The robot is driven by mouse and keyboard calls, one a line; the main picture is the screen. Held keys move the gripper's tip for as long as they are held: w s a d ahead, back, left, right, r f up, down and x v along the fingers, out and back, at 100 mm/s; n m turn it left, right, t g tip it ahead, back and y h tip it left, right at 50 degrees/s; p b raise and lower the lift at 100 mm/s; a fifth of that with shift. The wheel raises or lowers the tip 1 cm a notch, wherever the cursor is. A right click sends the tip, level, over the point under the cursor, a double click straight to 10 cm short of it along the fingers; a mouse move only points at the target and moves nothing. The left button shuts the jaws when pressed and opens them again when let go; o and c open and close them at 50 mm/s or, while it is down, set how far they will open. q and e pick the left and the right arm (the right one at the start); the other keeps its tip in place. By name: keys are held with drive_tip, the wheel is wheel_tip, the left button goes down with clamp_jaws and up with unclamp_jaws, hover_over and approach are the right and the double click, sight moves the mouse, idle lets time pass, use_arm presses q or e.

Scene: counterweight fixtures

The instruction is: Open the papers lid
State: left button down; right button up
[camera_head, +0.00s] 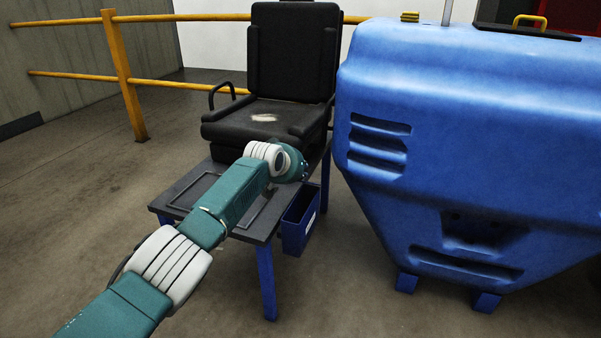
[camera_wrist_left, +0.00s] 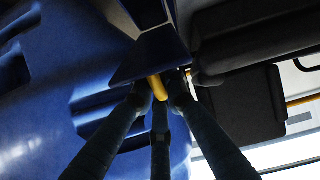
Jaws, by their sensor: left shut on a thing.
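In the left wrist view, my left gripper (camera_wrist_left: 160,90) has its dark fingers closed around a small yellow handle (camera_wrist_left: 157,88). The handle sits at the edge of a dark blue panel (camera_wrist_left: 146,58), which may be the papers lid. In the head view, my left arm reaches over the dark table, and its wrist hides the fingers and the handle. A blue box (camera_head: 297,232) with a white label hangs beside the table's right edge, below my wrist. Its top is partly hidden, so I cannot tell how far any lid is open. My right gripper is out of view.
A black seat (camera_head: 270,115) stands behind the dark table (camera_head: 180,197). A large blue machine body (camera_head: 460,120) fills the right, close to my wrist. On its top lies a black plate with a yellow handle (camera_head: 530,20). Yellow railings (camera_head: 122,75) stand behind. Floor at left is clear.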

use_arm(q)
drive_tip(key=shift+w+a, duration=0.15)
drive_tip(key=shift+a, duration=0.25)
drive_tip(key=c, duration=1.8)
unclamp_jaws()
drive_tip(key=shift+a, duration=0.1)
drive_tip(key=shift+c, duration=0.2)
drive_tip(key=shift+d, duration=0.2)
drive_tip(key=v, duration=1.2)
